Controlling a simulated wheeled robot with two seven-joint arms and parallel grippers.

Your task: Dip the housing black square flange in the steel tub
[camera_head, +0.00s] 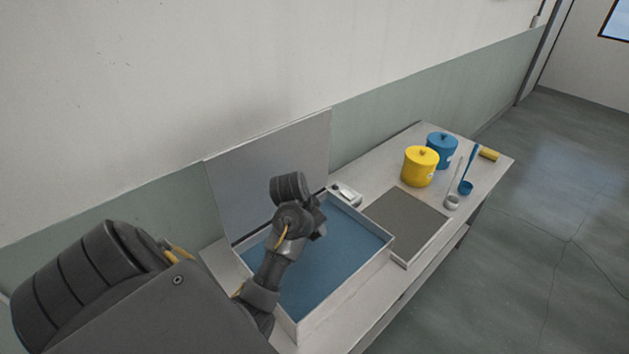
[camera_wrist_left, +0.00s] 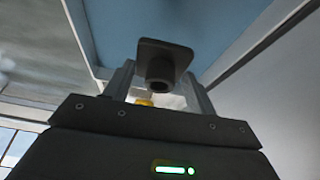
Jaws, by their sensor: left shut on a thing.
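The steel tub (camera_head: 345,290) stands on the long table, with a flat blue surface (camera_head: 345,245) inside its pale walls. My left arm reaches in from the left, and its gripper (camera_head: 318,222) is over the tub. The housing with the black square flange (camera_wrist_left: 165,58) is dark, with a square plate and a short round hollow boss. My left gripper (camera_wrist_left: 160,86) is shut on it in the left wrist view, with a finger on each side. The blue surface lies behind it there. In the head view the arm hides the housing. My right gripper is not in view.
A grey lid panel (camera_head: 270,170) stands upright behind the tub. To the right are a grey-brown tray (camera_head: 405,222), a small white object (camera_head: 346,193), yellow (camera_head: 419,168) and blue (camera_head: 441,151) canisters, two ladles (camera_head: 466,187) and a yellow cylinder (camera_head: 488,154). The wall runs behind.

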